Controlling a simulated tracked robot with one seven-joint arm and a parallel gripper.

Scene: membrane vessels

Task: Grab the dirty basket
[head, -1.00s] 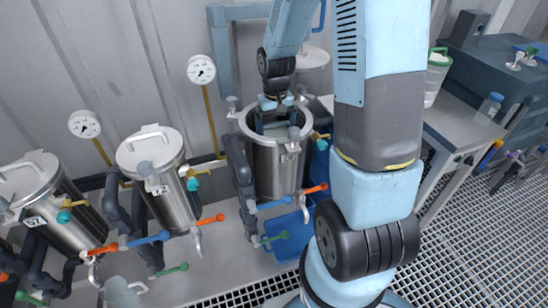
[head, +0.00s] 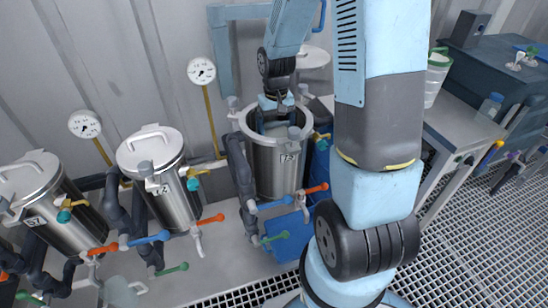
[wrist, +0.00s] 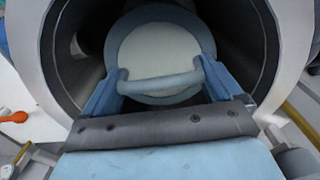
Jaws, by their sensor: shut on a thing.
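The open steel vessel (head: 278,170) stands right of two lidded vessels, with its round mouth facing up. My gripper (head: 275,115) reaches down into that mouth. In the wrist view, the basket (wrist: 160,50) is a pale disc with a grey-blue rim inside the dark bore. Its bar-shaped handle (wrist: 160,84) crosses between the two blue fingers of my gripper (wrist: 161,72). The fingers are shut on the handle, touching it near its ends. The basket's lower body is hidden in the vessel.
Lidded vessels (head: 155,175) with coloured valve levers stand to the left. A blue bin (head: 290,236) is on the floor in front of the open vessel. A bench (head: 455,125) with a white tub (head: 436,78) stands to the right. Gauges (head: 201,71) are on the wall.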

